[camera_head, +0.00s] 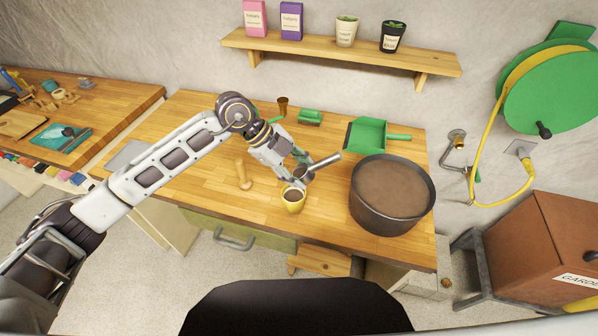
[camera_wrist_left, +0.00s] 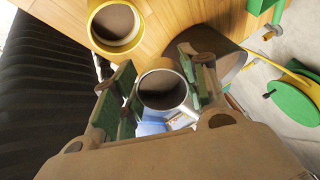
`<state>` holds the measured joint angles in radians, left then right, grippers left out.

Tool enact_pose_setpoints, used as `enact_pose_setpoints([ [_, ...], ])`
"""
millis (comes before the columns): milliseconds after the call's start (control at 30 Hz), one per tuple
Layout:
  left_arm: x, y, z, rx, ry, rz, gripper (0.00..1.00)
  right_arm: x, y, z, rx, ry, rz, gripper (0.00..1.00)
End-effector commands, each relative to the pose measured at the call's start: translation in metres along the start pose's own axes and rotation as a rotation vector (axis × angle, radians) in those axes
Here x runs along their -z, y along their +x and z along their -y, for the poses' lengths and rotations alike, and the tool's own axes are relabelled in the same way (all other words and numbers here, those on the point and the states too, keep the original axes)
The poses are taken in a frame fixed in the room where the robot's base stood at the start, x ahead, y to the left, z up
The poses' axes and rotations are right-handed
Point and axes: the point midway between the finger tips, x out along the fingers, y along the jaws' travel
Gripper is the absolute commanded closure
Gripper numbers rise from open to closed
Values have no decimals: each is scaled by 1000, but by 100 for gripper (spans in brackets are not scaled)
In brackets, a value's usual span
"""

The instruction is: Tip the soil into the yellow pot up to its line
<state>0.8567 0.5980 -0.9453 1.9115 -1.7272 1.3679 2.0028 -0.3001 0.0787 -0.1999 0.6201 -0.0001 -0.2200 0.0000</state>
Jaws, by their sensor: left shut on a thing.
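The yellow pot (camera_head: 293,207) stands upright near the front edge of the wooden bench, with brown soil inside. It also shows in the left wrist view (camera_wrist_left: 94,30); I cannot make out its line. My left gripper (camera_head: 300,171) is just above and behind the pot. It is shut on a small grey metal scoop (camera_head: 326,160), whose round cup (camera_wrist_left: 162,110) sits between the fingers in the wrist view. The cup's inside looks brown; how much soil it holds is unclear. A large dark tub (camera_head: 384,222) full of brown soil stands to the right. My right gripper is not in view.
A wooden dibber (camera_head: 243,174) stands left of the pot. A green dustpan (camera_head: 367,136), a green brush (camera_head: 310,118) and a small brown pot (camera_head: 283,106) are at the back. A shelf (camera_head: 340,55) hangs above. The bench's left part is mostly clear.

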Motion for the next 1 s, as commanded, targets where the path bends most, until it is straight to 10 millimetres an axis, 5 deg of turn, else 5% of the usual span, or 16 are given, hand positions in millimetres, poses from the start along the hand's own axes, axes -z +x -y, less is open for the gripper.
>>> enact_pose_setpoints([
  [1000,0,0,0,40,2,-60,81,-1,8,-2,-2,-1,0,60],
])
